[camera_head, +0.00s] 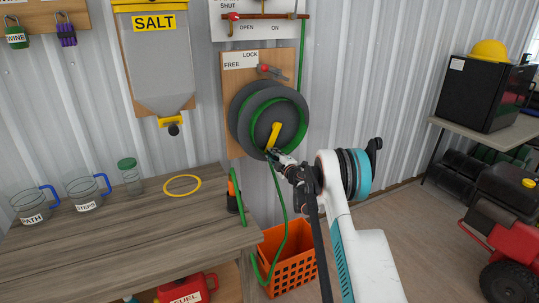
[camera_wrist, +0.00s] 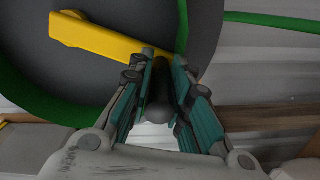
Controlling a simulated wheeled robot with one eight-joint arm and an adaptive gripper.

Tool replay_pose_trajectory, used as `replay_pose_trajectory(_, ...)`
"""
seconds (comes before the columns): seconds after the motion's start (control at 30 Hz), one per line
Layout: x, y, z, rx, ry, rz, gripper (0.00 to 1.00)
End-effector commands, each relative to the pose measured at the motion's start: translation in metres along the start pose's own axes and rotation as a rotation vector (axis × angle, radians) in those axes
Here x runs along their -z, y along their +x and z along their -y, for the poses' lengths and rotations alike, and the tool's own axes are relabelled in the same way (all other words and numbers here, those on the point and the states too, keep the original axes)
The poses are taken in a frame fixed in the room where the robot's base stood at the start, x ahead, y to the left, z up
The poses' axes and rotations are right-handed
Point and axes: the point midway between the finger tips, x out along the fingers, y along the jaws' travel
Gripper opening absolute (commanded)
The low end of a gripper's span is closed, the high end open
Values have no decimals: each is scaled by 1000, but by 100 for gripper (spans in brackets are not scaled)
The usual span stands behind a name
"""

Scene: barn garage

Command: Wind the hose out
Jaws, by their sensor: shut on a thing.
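The hose reel (camera_head: 243,122) is a dark grey drum with green hose (camera_head: 303,112) wound on it, mounted on a wooden wall board. Its yellow crank (camera_head: 273,135) slants down from the hub; in the wrist view the crank arm (camera_wrist: 95,38) runs from upper left towards my fingers. My gripper (camera_head: 275,155) is shut on the crank's dark grip (camera_wrist: 157,100), which lies between the two fingers in the wrist view. A length of green hose (camera_head: 285,215) hangs below the reel to the orange crate. A red-ended lever (camera_head: 268,69) sits above the reel by a LOCK/FREE label (camera_head: 240,60).
The orange crate (camera_head: 290,268) stands on the floor below the reel. A wooden workbench (camera_head: 130,235) with jars and a yellow ring (camera_head: 183,185) is at left. A salt dispenser (camera_head: 157,65) hangs left of the reel. A red machine (camera_head: 490,235) stands at right.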

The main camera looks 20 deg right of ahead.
Motion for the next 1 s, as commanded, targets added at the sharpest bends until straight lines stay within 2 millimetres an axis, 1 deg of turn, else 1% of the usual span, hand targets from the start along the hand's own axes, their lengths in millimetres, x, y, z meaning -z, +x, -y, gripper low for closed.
replay_pose_trajectory(0.03, -6, -1, 0, -2, -15, 7, 0)
replay_pose_trajectory(0.2, -10, -1, 0, -1, -55, 6, 0)
replay_pose_trajectory(0.67, -10, 0, -2, -1, -70, 4, 0)
replay_pose_trajectory(0.7, -10, 0, -2, -1, -70, 4, 20)
replay_pose_trajectory(0.77, -9, 0, -2, -1, -70, 3, 34)
replay_pose_trajectory(0.8, -9, 0, -2, -1, -70, 3, 38)
replay_pose_trajectory(0.83, -9, 0, -2, -1, -70, 3, 40)
replay_pose_trajectory(1.0, -8, 0, -1, 0, -71, 2, 40)
